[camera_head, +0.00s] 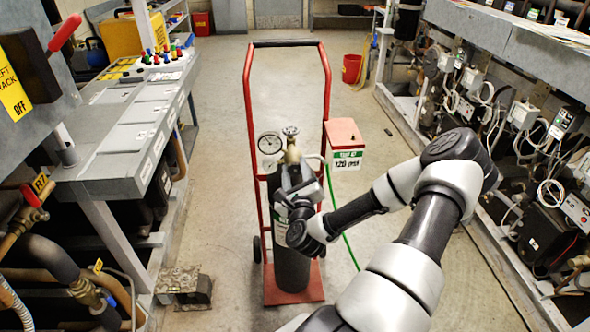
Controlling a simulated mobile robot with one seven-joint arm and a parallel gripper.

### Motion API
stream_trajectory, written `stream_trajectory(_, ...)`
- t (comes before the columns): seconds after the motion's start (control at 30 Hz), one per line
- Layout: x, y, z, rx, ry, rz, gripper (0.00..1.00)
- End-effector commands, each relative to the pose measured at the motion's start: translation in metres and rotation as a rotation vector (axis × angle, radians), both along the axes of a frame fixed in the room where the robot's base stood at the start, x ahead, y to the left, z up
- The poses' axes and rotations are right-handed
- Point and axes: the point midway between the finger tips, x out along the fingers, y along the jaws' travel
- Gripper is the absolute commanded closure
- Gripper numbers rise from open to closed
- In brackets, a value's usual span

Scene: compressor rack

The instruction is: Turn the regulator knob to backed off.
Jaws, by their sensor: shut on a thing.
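A dark gas cylinder (292,268) stands upright on a red hand truck (248,95). A brass valve and regulator body (292,153) sits on its top, with a round white-faced gauge (270,143) to the left. The gauge needle is too small to read. My gripper (291,174) is in front of the cylinder neck, just below the brass body, and is shut on the regulator knob. My fingers and wrist hide the knob, so its turned position does not show.
A red-topped box with a green and white label (344,146) sits right of the cylinder, and a green hose (331,195) hangs down beside it. Grey bench (125,130) at left and compressor rack (545,150) at right flank open floor. A metal block (184,287) lies lower left.

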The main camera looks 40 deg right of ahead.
Motion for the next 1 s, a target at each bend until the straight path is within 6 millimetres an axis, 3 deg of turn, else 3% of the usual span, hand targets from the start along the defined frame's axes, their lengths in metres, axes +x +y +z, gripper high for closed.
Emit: stream_trajectory(1.0,0.0006,0.0012,-0.003,-0.827,0.505,0.001,0.86)
